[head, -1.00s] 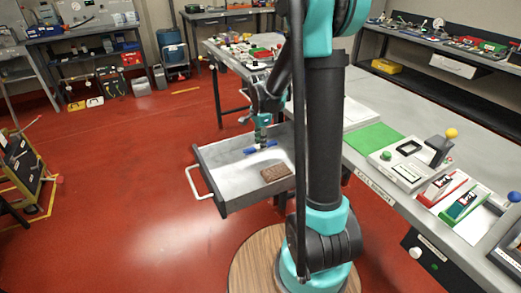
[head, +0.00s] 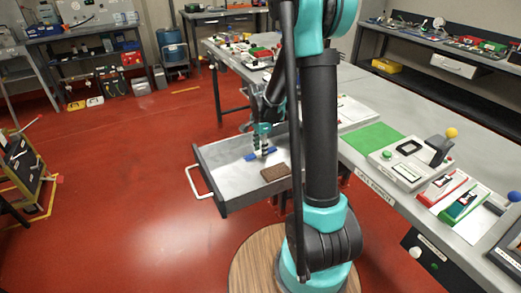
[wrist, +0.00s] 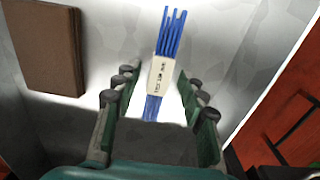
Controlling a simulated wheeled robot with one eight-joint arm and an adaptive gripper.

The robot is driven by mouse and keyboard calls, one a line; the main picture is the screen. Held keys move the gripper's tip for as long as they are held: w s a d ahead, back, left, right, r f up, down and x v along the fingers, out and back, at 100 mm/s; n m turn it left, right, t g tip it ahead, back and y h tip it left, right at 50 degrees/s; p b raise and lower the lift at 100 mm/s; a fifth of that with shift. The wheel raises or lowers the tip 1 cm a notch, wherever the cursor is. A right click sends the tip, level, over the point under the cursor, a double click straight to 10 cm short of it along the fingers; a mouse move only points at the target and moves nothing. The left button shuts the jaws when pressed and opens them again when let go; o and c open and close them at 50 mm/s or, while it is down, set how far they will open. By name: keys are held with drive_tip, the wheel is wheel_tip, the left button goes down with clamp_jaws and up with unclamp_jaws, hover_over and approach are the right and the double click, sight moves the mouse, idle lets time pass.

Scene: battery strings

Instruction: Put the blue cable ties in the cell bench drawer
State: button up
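The blue cable ties (wrist: 160,67), bundled in a pale printed band, lie on the floor of the open drawer (head: 225,159). They also show in the head view (head: 250,156), partly covered by my gripper. My gripper (head: 262,154) is low inside the drawer, over the ties. In the wrist view my gripper (wrist: 155,98) has its two fingers spread, one on each side of the bundle, with visible gaps. The drawer is pulled out from the bench, its handle (head: 194,182) facing left.
A brown block (wrist: 48,45) lies in the drawer beside the ties; the head view shows it near the drawer's right end (head: 275,172). Drawer walls surround my gripper. The bench (head: 350,165) carries a green mat (head: 374,137) and several devices.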

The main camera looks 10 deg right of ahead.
wheel_tip(320, 180, up, 12)
drive_tip(key=shift+r, duration=0.15)
idle(0.6)
idle(1.1)
